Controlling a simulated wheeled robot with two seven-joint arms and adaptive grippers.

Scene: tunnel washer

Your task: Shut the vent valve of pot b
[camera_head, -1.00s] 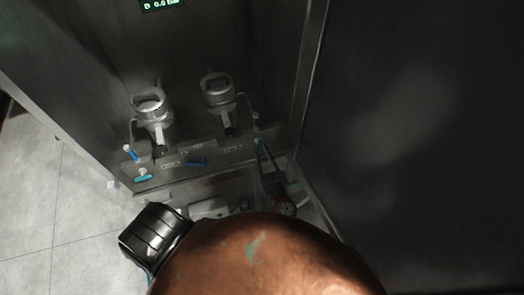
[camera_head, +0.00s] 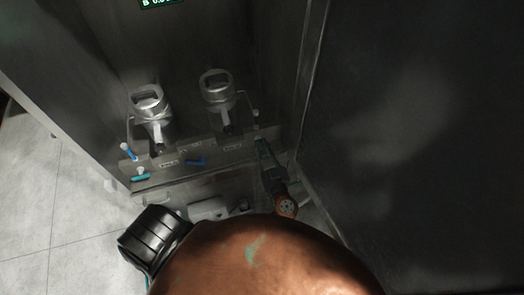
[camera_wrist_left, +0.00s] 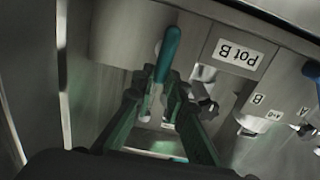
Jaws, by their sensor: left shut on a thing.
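The teal vent valve handle (camera_wrist_left: 168,52) of pot b stands beside an upside-down "Pot B" label (camera_wrist_left: 238,54) in the left wrist view. My left gripper (camera_wrist_left: 158,88) is shut on this handle, whose teal end sticks out beyond the fingertips. In the head view my left gripper (camera_head: 265,148) is at the right end of the panel, beside the right-hand silver pot (camera_head: 217,90). There the fingers hide most of the handle. My right gripper is not in view.
Another silver pot (camera_head: 149,103) stands to the left. A blue handle (camera_head: 131,153), a teal handle (camera_head: 140,177) and a middle blue handle (camera_head: 197,161) sit along the panel. A dark wall (camera_head: 400,140) stands close on the right.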

